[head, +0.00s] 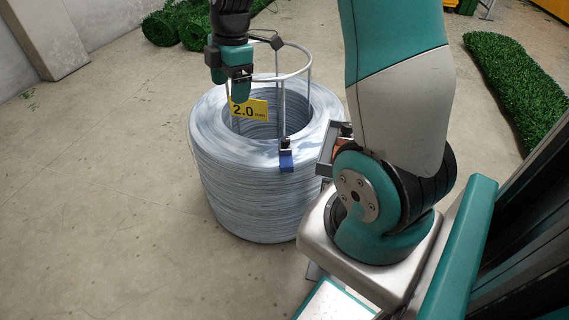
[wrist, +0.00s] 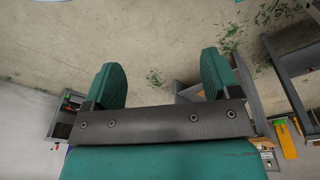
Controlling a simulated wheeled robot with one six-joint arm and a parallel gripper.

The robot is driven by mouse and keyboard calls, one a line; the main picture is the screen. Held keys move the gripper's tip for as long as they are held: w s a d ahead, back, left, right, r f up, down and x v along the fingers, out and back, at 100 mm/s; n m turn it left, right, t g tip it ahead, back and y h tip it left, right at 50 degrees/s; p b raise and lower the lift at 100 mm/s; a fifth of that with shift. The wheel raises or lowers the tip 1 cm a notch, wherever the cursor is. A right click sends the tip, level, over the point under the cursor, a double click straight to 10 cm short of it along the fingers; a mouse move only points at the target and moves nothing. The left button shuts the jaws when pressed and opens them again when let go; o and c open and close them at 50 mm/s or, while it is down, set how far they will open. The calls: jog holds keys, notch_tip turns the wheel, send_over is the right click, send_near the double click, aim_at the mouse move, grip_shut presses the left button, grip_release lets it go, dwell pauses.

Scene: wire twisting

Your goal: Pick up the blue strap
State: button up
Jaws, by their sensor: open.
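A blue strap (head: 286,161) sits at the front of the upper edge of a large wire coil (head: 245,195) in the head view, with a dark piece at its top. My gripper (head: 229,88) is above the back left part of the coil, to the left of and apart from the strap. Its teal fingers point down. In the wrist view my gripper (wrist: 162,78) has its two fingers wide apart with nothing between them. The strap does not show in the wrist view.
A wire frame (head: 283,95) rises from the coil's centre, close to my gripper. A yellow "2.0 mm" label (head: 249,109) is on the coil. Rolls of green turf (head: 515,85) lie at the right and back. The floor (head: 110,190) left of the coil is clear.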

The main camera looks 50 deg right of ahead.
jog(key=d+f+n+b, duration=0.3)
jog(key=d+f, duration=0.6)
jog(key=d, duration=0.2)
jog(key=n+g+h+b, duration=0.1)
jog(key=n, duration=0.1)
send_over(285, 138)
jog(key=a, duration=0.1)
notch_tip(285, 138, down, 5)
jog(key=f, duration=0.3)
jog(key=f+b, duration=0.1)
jog(key=f, duration=0.7)
jog(key=shift+s+d+b, duration=0.2)
jog(key=shift+s+b, duration=0.15)
jog(key=shift+s, duration=0.05)
jog(key=shift+w+d+f+b, duration=0.15)
jog(key=shift+f+b, duration=0.1)
jog(key=shift+f, duration=1.3)
jog(key=shift+w+d+f+b, duration=0.1)
jog(key=shift+w+f+b, duration=0.1)
jog(key=shift+f, duration=1.35)
jog(key=shift+c, duration=0.4)
jog(key=c, duration=0.9)
jog(key=shift+o, duration=0.2)
jog(key=shift+r, duration=0.1)
jog(key=shift+r, duration=0.1)
